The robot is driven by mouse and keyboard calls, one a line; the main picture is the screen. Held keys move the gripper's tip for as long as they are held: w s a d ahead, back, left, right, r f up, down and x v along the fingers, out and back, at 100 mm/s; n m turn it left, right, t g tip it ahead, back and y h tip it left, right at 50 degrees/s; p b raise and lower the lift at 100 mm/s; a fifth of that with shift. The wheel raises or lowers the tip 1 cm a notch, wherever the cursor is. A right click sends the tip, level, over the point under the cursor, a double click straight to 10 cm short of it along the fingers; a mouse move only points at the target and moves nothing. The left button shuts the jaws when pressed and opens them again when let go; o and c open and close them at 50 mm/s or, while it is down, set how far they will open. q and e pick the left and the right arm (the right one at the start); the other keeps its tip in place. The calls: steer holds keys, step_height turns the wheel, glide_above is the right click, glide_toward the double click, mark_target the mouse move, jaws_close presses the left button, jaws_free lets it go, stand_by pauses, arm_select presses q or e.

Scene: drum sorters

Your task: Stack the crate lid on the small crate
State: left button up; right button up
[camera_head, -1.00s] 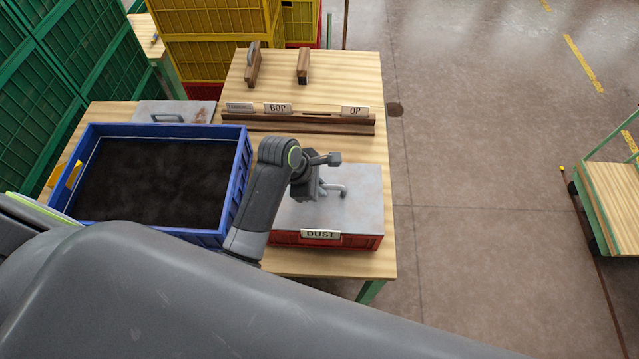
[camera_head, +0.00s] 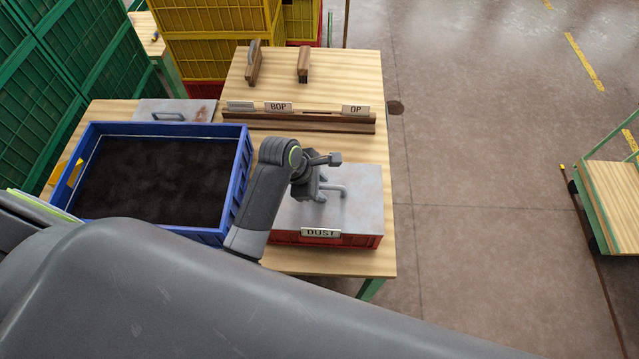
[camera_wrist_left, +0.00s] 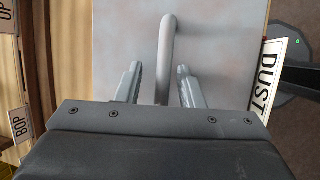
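The grey crate lid (camera_head: 357,205) lies flat on top of the small red crate (camera_head: 345,241), which has a DUST label. A bent handle (camera_head: 334,188) stands on the lid, and it also shows in the left wrist view (camera_wrist_left: 167,45). My left gripper (camera_head: 320,188) is low over the lid at the handle. In the left wrist view its two fingers (camera_wrist_left: 159,77) are open, one on each side of the handle, with gaps visible. My right gripper is in neither view.
A blue crate (camera_head: 245,185) with dark contents stands left of the small crate. Another grey plate with a handle (camera_head: 195,105) lies behind it. A wooden rack (camera_head: 300,122) with labels and two wooden-handled tools are at the back.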

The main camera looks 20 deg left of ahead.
arm_select(q)
steer(key=shift+s, duration=0.1)
steer(key=v, duration=1.7)
steer(key=shift+r, duration=0.2)
